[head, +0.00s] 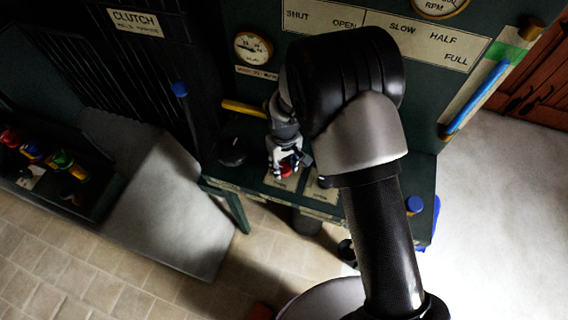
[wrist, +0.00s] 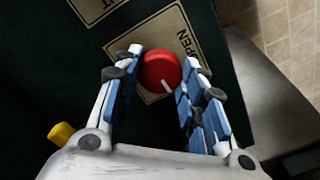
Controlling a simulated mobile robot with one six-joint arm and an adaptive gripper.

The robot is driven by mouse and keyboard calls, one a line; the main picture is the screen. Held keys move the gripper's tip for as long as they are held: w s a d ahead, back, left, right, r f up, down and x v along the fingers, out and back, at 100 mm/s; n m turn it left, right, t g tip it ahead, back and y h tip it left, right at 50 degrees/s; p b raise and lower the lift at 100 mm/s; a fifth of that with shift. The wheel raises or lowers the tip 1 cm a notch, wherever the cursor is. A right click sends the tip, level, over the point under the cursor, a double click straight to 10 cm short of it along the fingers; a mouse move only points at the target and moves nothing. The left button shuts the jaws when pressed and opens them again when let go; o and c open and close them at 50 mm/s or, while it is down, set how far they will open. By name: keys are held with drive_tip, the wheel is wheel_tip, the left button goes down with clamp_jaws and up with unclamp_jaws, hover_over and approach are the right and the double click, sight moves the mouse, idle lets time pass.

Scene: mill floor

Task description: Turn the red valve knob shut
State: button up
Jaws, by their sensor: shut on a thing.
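The red valve knob (wrist: 160,70) is round, with a white pointer mark on its face. It sits over a tan plate (wrist: 187,32) that reads OPEN. In the wrist view the mark points down and slightly right, away from that word. My gripper (wrist: 163,62) is shut on the knob, one blue-padded finger on each side. In the head view my gripper (head: 287,163) reaches down to the green console, and only a bit of red knob (head: 285,170) shows between the fingers.
A yellow handle (head: 243,108) sticks out close to my wrist at the left. A blue lever (head: 478,95) stands at the right, and a blue knob (head: 414,204) sits near the console's right end. A bin (head: 88,200) with several coloured items is at far left.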

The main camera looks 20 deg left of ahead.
sight(284, 167)
drive_tip(key=shift+m, duration=0.3)
drive_tip(key=o, duration=1.1)
wheel_tip(284, 167, up, 12)
drive_tip(key=shift+r, duration=0.1)
idle(0.6)
